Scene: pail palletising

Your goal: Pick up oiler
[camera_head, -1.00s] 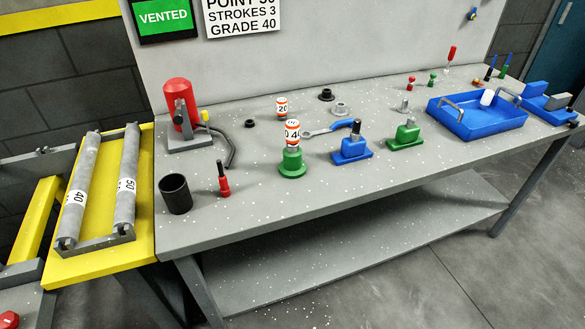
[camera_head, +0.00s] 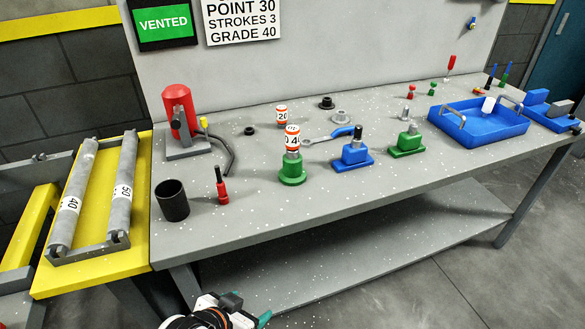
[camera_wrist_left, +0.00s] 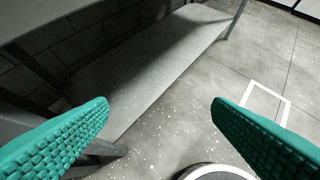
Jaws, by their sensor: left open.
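No object is labelled oiler. A small red bottle-like piece with a dark top (camera_head: 222,187) stands near the front edge. My left gripper (camera_head: 232,308) is at the bottom of the head view, in front of the bench and away from these objects. In the left wrist view its teal fingers (camera_wrist_left: 160,105) are wide apart and empty. My right gripper is out of view.
The grey bench (camera_head: 330,205) also holds a black cup (camera_head: 172,200), a red pump with a lever (camera_head: 179,108), a blue-handled wrench (camera_head: 330,135) and a blue tray (camera_head: 480,124). A lower shelf (camera_wrist_left: 165,65) lies under the bench. Yellow-framed rollers (camera_head: 95,255) stand left.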

